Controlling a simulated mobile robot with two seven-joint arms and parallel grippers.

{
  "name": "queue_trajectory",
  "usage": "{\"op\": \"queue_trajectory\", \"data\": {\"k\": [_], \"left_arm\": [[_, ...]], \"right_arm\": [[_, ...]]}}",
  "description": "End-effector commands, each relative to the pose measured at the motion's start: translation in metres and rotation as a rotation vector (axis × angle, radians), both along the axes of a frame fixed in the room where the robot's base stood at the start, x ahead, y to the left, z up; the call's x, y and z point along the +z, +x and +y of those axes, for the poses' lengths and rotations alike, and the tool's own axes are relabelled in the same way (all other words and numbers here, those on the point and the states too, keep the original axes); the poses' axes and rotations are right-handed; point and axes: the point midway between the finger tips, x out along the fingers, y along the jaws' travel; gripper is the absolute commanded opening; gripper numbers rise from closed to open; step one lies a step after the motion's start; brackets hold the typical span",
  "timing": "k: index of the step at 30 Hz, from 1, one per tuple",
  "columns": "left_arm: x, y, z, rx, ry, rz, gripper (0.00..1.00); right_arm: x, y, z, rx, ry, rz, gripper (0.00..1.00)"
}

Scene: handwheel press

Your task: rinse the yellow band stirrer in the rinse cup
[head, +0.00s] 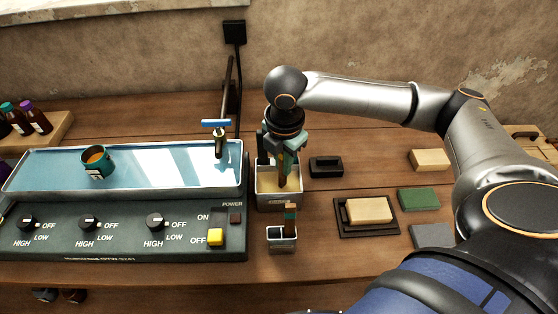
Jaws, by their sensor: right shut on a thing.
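My right gripper (284,150) points down above a square metal container (278,202) with tan contents, which I take to be the rinse cup. The gripper is shut on a slim brown stirrer (283,178), whose lower end reaches down inside the container's rim. A yellow band on it cannot be made out, as the gripper covers its upper part. A second stirrer (290,217) with a teal band stands in a small metal holder (282,242) in front. My left gripper is not in view.
A heated tray (150,180) with a teal cup (97,161) and a control panel (110,230) is on the left. A tap (218,138) stands close left of the gripper. A black block (326,167), a tan block on a dark tray (342,230) and several coloured blocks lie right.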

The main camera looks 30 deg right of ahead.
Motion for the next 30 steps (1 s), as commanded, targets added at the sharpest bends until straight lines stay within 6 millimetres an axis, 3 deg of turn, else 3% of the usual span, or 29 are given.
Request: {"op": "queue_trajectory", "data": {"k": [8, 18, 30], "left_arm": [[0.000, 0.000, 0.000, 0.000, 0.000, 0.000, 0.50], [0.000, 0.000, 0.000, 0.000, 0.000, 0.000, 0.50], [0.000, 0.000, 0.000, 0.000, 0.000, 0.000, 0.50]], "right_arm": [[0.000, 0.010, 0.016, 0.001, 0.001, -0.001, 0.00], [0.000, 0.000, 0.000, -0.001, 0.000, 0.000, 0.00], [0.000, 0.005, 0.007, -0.001, 0.000, -0.001, 0.00]]}}
